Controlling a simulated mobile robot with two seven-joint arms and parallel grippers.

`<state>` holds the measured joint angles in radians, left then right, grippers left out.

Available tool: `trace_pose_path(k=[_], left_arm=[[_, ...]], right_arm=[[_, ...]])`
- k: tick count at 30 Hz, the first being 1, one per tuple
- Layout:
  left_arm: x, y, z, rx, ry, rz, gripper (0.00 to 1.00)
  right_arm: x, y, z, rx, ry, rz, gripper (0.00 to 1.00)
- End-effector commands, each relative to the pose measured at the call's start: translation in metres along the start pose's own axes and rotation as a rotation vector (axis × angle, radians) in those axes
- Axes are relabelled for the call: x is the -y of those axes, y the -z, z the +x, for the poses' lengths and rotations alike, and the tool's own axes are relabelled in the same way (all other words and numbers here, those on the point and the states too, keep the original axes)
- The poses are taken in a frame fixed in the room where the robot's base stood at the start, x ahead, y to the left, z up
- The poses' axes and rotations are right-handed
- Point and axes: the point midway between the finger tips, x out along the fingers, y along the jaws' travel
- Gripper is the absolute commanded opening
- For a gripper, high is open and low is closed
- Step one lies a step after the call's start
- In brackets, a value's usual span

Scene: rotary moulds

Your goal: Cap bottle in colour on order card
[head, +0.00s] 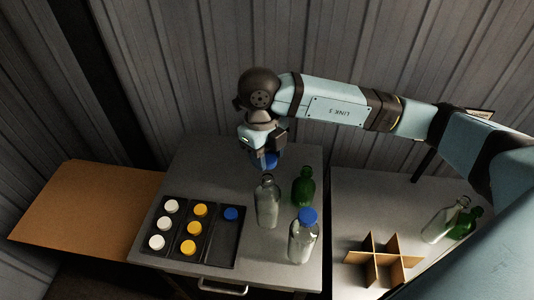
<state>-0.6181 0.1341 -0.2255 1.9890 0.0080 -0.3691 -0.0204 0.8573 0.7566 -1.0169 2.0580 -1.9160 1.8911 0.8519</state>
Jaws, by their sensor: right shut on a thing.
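My right gripper (264,148) points down and is shut on a blue cap (265,162). The cap appears just above and behind the mouth of an uncapped clear bottle (267,206); I cannot tell whether they touch. An uncapped green bottle (303,186) stands to its right. A clear bottle with a blue cap on it (303,240) stands in front. A dark tray (230,252) holds white caps (157,242), yellow caps (200,210) and one blue cap (231,214). No readable order card shows. My left gripper is out of view.
The grey table (200,158) has free room behind the tray. On the right table (350,200) are a cardboard divider (376,262), a clear bottle (441,222) and a green bottle (466,224). A brown board (85,210) lies at left. Corrugated walls stand close behind.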

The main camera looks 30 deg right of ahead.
Motion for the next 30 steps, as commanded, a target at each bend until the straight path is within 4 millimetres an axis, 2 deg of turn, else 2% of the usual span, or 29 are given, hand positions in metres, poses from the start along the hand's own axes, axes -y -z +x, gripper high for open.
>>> trace_pose_path(k=[8,20,30], left_arm=[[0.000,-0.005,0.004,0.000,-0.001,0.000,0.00],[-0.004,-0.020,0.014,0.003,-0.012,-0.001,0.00],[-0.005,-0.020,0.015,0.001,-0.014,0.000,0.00]], right_arm=[[0.000,-0.001,0.013,-0.001,-0.002,0.013,0.22],[0.000,-0.005,0.046,0.000,-0.001,0.010,0.22],[0.000,-0.006,0.047,0.000,-0.001,0.010,0.22]])
